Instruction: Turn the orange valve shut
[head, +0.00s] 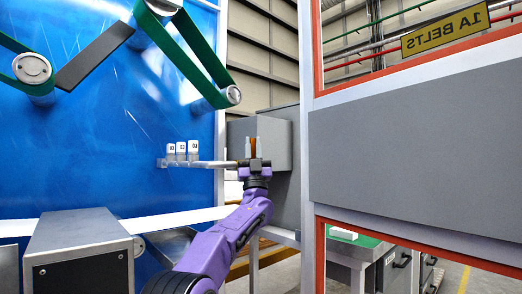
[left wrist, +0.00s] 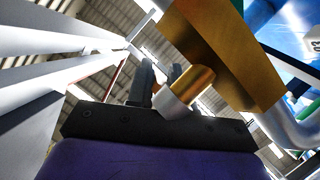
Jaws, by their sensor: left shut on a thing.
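The orange valve (head: 253,145) shows as a small upright orange piece in the head view, in front of a grey box. In the left wrist view its orange body (left wrist: 232,52) is large at the upper right, with a round stem and a pale end near my gripper. My left gripper (head: 255,160) is at the valve, shut on it. Its dark fingers also show in the left wrist view (left wrist: 161,82), partly behind the stem. The exact contact is hidden. My right gripper is not in view.
A grey pipe (head: 205,164) runs left from the valve, below several white numbered tags (head: 181,150). A grey box (head: 275,143) stands close behind. A blue panel with green belts (head: 190,55) is at left, and an orange-edged frame with a grey panel (head: 410,150) is at right.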

